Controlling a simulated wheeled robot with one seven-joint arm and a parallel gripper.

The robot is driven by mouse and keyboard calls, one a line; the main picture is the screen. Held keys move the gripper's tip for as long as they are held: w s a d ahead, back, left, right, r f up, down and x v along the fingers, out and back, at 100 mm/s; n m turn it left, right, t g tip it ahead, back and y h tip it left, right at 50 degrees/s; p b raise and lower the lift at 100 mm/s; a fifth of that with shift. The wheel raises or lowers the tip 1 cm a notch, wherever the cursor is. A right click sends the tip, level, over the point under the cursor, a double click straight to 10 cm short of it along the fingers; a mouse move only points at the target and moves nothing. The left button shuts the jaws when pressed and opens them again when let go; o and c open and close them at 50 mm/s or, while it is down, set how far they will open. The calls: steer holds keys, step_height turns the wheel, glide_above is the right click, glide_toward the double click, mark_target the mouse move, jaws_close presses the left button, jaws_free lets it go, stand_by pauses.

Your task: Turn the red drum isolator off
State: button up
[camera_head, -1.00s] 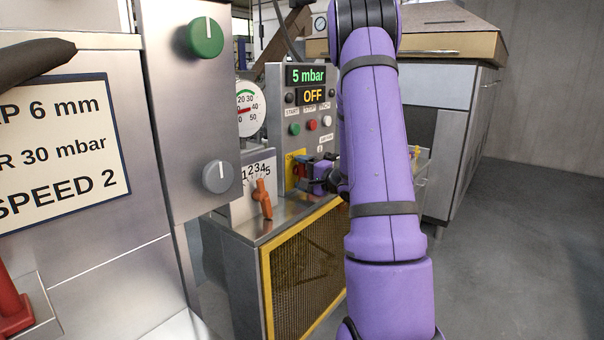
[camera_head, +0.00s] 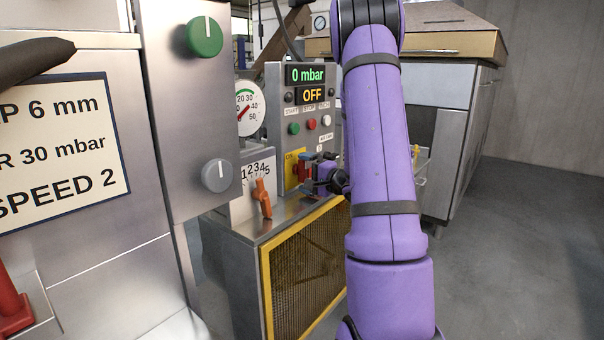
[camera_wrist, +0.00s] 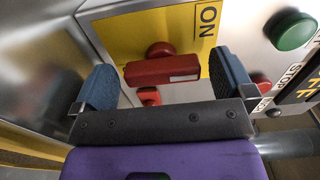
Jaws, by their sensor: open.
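The red drum isolator (camera_head: 303,169) sits on a yellow plate on the control panel, partly hidden by my gripper. In the wrist view its red handle (camera_wrist: 162,70) lies crosswise between my two blue fingers, with a white mark near its right end. It stands out from the yellow plate (camera_wrist: 190,25), where the word ON shows beside it. My gripper (camera_wrist: 164,80) is open, one finger off each end of the handle, with visible gaps. In the head view my gripper (camera_head: 320,172) is right in front of the isolator. The handle looks upright on the panel there.
The control panel (camera_head: 277,118) reads 0 mbar and OFF, with green, red and white buttons below. A dial gauge (camera_head: 249,108) and an orange lever (camera_head: 262,198) on a numbered scale stand to the left. A yellow-framed mesh guard (camera_head: 303,268) is below. Open floor lies right.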

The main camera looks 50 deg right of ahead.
steer(key=s, duration=0.9)
steer(key=shift+d, duration=0.35)
steer(key=shift+s, duration=0.15)
